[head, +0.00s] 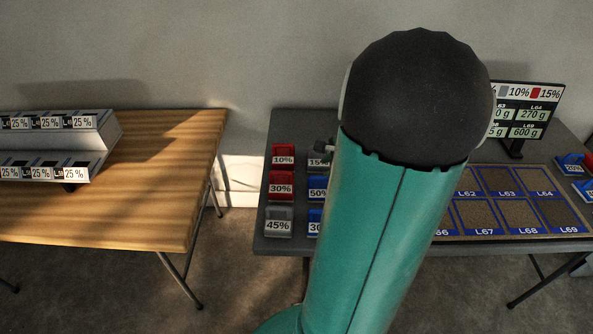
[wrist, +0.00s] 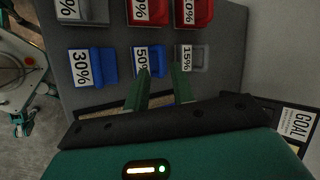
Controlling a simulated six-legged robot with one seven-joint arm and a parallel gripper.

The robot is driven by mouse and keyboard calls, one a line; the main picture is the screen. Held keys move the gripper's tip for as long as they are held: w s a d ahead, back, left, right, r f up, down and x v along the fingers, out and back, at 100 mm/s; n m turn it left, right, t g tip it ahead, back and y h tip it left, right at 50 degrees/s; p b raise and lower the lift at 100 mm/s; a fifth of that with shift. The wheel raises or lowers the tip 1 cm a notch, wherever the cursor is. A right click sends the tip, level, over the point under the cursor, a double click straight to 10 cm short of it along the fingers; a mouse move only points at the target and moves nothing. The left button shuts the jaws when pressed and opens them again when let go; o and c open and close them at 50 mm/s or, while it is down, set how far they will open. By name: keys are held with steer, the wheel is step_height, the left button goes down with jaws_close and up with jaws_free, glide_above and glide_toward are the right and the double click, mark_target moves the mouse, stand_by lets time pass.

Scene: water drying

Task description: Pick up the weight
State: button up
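No object in view is clearly marked as the weight. Small blue labelled pieces (head: 571,165) at the right edge of the dark table in the head view may be weights, but their labels are too small to read surely. My gripper (wrist: 160,70) is open in the wrist view, with nothing visible between its fingers. Its left fingertip overlaps the blue 50% bin (wrist: 148,55) and its right fingertip is by the grey 15% bin (wrist: 190,57). I cannot tell its height above them. My arm hides the middle of the table in the head view.
Red bins (head: 281,184), a grey 45% bin (head: 279,223) and a blue 30% bin (wrist: 92,66) stand on the dark table (head: 262,243). A numbered grid board (head: 480,238) and display (head: 525,105) are at right. A wooden table (head: 150,200) holds a grey rack (head: 110,132).

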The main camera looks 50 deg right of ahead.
mark_target(321, 177)
steer(key=shift+m, duration=0.8)
steer(key=d+f, duration=0.1)
steer(key=f, duration=0.1)
steer(key=w+d+f, duration=0.1)
steer(key=f, duration=0.2)
steer(key=w+d+f, duration=0.1)
steer(key=f, duration=0.1)
steer(key=shift+w+d+f, duration=0.25)
steer(key=shift+d+f, duration=0.05)
steer(key=shift+f, duration=0.1)
steer(key=shift+x, duration=2.95)
steer(key=shift+d, duration=0.15)
jaws_close()
